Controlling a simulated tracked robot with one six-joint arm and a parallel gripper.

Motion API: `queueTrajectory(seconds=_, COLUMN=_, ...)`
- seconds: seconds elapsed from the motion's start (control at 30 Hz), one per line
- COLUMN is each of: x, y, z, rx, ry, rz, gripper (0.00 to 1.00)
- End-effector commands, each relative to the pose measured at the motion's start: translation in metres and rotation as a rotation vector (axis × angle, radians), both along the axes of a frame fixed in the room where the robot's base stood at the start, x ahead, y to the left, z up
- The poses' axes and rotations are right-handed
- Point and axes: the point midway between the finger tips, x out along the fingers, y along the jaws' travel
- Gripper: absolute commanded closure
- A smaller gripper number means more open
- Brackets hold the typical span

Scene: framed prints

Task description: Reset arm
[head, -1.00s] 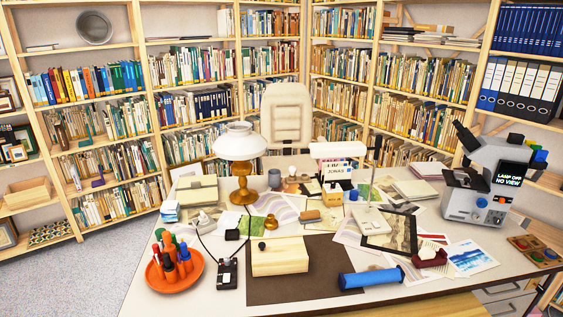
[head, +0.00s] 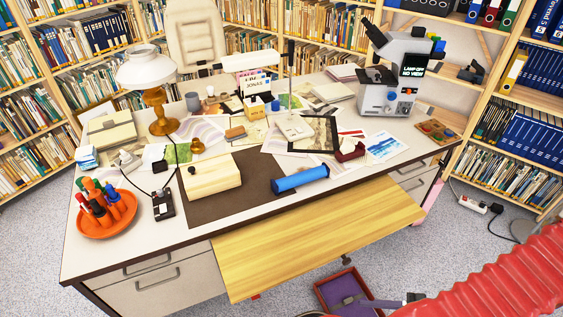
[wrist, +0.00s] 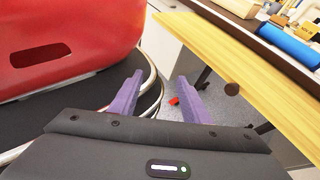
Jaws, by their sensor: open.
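My gripper (wrist: 160,76) shows in the wrist view, with two purple fingers spread apart and nothing between them. It points toward the floor beside the yellow wooden board (wrist: 235,75) at the desk's front. The board is to its right, apart from the fingers. In the head view a red ribbed part, apparently my arm, enters at the lower right. The gripper's exact place in that view is hard to tell.
The desk (head: 150,235) holds an orange pen dish (head: 107,222), a wooden box (head: 210,174), a blue roll (head: 300,179), a lamp (head: 150,85) and a microscope (head: 395,75). The wooden board (head: 320,235) juts out in front. A dark red tray (head: 335,290) is below it.

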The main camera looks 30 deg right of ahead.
Motion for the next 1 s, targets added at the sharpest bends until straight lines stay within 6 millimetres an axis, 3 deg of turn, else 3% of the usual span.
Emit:
queueTrajectory(seconds=0.47, x=0.015, y=-0.008, z=0.048, rx=-0.296, ry=0.102, rz=0.418, gripper=0.57)
queueTrajectory(seconds=1.0, x=0.056, y=-0.013, z=0.110, rx=-0.671, ry=0.129, rz=0.840, gripper=0.57)
